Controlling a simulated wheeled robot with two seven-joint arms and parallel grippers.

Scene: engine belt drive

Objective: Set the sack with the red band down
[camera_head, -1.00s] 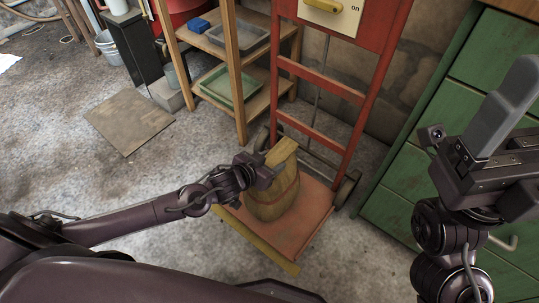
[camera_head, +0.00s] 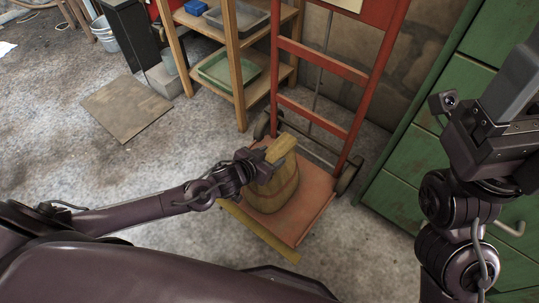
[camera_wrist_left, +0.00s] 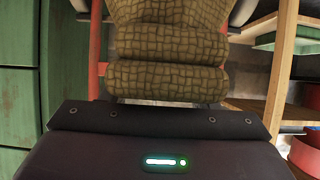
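The sack with the red band (camera_head: 268,192) is tan and woven, with a faint reddish band around its body. In the head view it is upright over the red platform of a hand truck (camera_head: 311,213); whether its base touches the platform is hard to tell. My left gripper (camera_head: 262,165) is at its folded top, coming from the left. In the left wrist view the sack's folds (camera_wrist_left: 168,78) fill the space between the fingers, close to the palm, and the gripper looks shut on them. My right gripper (camera_head: 512,88) is raised at the right edge, away from the sack; its opening is unclear.
A wooden shelf (camera_head: 236,75) with trays stands behind left of the hand truck. Green drawers (camera_head: 415,160) stand to the right. A flat brown board (camera_head: 126,107) lies on the floor at left. Open floor lies in front of the truck.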

